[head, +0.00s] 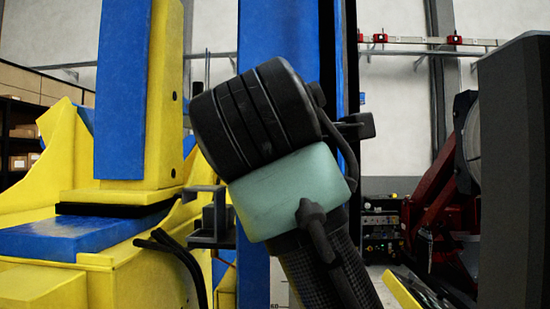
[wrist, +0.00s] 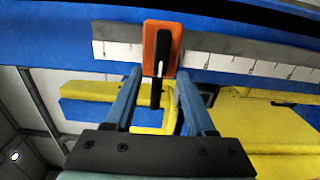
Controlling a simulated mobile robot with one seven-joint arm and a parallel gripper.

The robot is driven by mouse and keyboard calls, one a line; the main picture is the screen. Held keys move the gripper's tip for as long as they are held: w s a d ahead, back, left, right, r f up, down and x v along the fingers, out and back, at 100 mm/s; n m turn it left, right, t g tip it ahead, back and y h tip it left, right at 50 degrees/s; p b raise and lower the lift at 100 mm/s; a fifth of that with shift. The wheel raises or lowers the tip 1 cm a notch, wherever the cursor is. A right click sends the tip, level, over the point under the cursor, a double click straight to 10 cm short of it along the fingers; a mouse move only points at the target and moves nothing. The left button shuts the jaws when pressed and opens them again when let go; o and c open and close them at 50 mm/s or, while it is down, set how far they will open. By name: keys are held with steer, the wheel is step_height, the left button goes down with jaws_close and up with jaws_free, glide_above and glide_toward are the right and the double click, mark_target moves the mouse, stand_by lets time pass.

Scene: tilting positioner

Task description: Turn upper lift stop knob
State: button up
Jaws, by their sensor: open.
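In the wrist view, an orange plate (wrist: 149,58) with a black, elongated knob (wrist: 162,48) sits on the blue column, over a white scale strip. The knob's long side runs roughly up and down in the picture. My gripper (wrist: 160,78) is open, with one blue-grey finger to each side of the knob's lower end. The fingertips reach about the plate's lower edge. I cannot tell whether either finger touches the knob. In the head view my own wrist hides the knob and the fingers.
The blue column (head: 266,30) stands behind my arm in the head view. The white scale strip (wrist: 225,62) runs along it in the wrist view. Yellow and blue machine parts (head: 60,270) stand at left. A red machine (head: 450,190) stands farther back at right.

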steer(key=s+b, duration=0.4)
steer(key=s, duration=0.5)
steer(key=shift+s, duration=0.15)
step_height(320, 180, down, 7)
steer(key=s+a+m+t+y+b, duration=0.1)
steer(key=m+t+y+b, duration=0.3)
steer(key=m, duration=0.3)
steer(key=s+d+f+m+t+h+b, duration=0.2)
steer(key=s+d+f+m+t+h, duration=0.1)
steer(key=s+f+m, duration=0.4)
steer(key=s+m+t+h, duration=0.1)
steer(key=s+m+t, duration=0.1)
steer(key=m, duration=0.2)
steer(key=shift+s+d+f, duration=0.25)
steer(key=shift+s+d, duration=0.1)
steer(key=shift+d, duration=0.05)
